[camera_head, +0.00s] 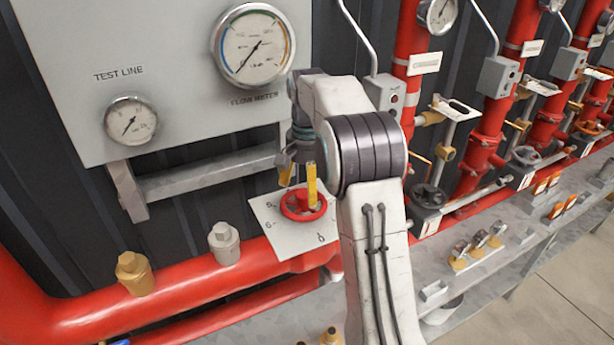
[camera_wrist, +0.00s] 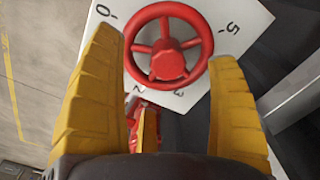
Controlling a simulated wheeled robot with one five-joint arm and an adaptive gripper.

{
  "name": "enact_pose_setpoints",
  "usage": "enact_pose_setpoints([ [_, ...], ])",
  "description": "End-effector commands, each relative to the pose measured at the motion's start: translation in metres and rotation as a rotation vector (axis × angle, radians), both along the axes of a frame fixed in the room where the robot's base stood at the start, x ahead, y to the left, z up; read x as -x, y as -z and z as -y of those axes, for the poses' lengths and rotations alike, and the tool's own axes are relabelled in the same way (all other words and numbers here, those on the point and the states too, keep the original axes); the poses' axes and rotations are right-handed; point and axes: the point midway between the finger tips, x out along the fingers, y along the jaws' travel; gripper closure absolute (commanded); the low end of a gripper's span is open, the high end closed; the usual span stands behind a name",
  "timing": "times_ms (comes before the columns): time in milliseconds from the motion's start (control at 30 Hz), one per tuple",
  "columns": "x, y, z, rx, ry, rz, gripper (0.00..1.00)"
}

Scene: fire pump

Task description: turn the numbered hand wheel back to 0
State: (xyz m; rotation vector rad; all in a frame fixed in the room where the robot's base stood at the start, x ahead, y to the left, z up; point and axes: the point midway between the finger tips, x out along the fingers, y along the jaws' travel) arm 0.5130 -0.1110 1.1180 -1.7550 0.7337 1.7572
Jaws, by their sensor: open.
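The red hand wheel (camera_head: 302,216) sits on a white plate (camera_head: 268,212) above the large red pipe. In the wrist view the wheel (camera_wrist: 167,62) shows its round rim, hub and spokes, and the plate (camera_wrist: 233,35) carries the numbers 0, 5, 3 and 2 around it. No clear pointer shows on the wheel, so I cannot tell which number it is set to. My gripper (camera_head: 298,193) is over the wheel with its yellow fingers pointing down. In the wrist view my gripper (camera_wrist: 165,47) is open, with one finger on either side of the wheel; contact cannot be told.
A grey panel (camera_head: 180,50) with a large flow meter gauge (camera_head: 254,45) and a smaller test line gauge (camera_head: 130,121) stands behind. A grey bracket (camera_head: 210,178) is left of my gripper. Brass (camera_head: 134,273) and grey (camera_head: 224,243) caps rise from the red pipe (camera_head: 190,293).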

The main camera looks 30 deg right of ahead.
Motion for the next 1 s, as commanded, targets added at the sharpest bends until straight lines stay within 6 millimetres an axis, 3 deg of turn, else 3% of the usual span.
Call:
enact_pose_setpoints([
  [300, 0.000, 0.027, 0.000, 0.000, -0.001, 0.000, 0.19],
  [733, 0.000, 0.032, 0.000, 0.000, -0.001, 0.001, 0.17],
  [1000, 0.000, 0.031, 0.000, 0.000, -0.001, 0.001, 0.42],
])
